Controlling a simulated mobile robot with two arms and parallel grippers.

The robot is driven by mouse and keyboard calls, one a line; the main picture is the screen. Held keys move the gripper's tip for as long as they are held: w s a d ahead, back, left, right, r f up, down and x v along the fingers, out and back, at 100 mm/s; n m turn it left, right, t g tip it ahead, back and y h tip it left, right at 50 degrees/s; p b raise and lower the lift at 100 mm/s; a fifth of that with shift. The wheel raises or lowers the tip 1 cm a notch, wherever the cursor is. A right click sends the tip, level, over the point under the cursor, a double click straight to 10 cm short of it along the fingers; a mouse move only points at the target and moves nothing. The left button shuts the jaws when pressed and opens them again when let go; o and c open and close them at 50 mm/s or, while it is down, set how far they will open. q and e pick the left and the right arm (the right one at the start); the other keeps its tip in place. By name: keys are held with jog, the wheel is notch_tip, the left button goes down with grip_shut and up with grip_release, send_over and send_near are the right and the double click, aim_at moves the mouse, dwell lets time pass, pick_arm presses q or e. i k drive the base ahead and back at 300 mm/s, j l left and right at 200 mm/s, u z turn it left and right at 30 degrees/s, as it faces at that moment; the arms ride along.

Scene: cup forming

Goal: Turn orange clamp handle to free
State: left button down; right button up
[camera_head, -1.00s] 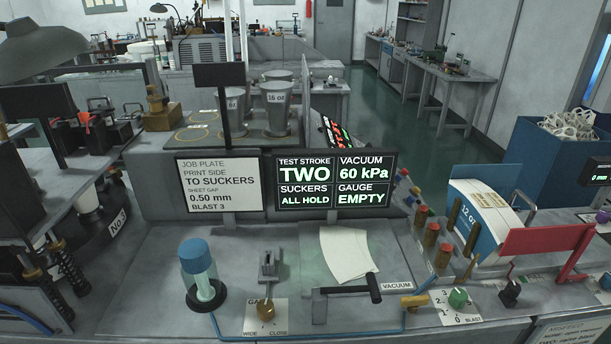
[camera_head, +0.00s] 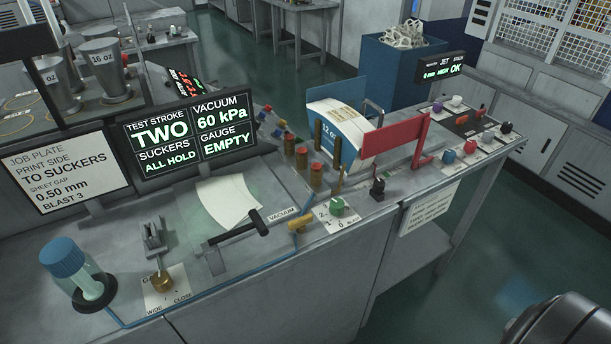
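I cannot single out an orange clamp handle in the head view. The closest in colour is a yellow-orange handle (camera_head: 300,222) at the bench's front edge, right of a black T-shaped lever (camera_head: 238,228). A red bracket (camera_head: 396,136) stands beside the blue-and-white stack marked 12 oz (camera_head: 340,128). Near it is a small black lever (camera_head: 377,189). A rounded dark part of my arm shows at the lower right corner. Neither gripper is in view.
A green knob (camera_head: 338,206) sits on a numbered dial plate. Several coloured knobs, one red (camera_head: 449,157), line the bench's right end. A blue bin (camera_head: 400,65) stands behind. Open floor (camera_head: 500,235) lies right of the bench. A blue-capped jar (camera_head: 75,270) stands at left.

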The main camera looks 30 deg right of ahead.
aim_at(460, 121)
jog(key=l+z, duration=0.1)
jog(key=z, duration=1.7)
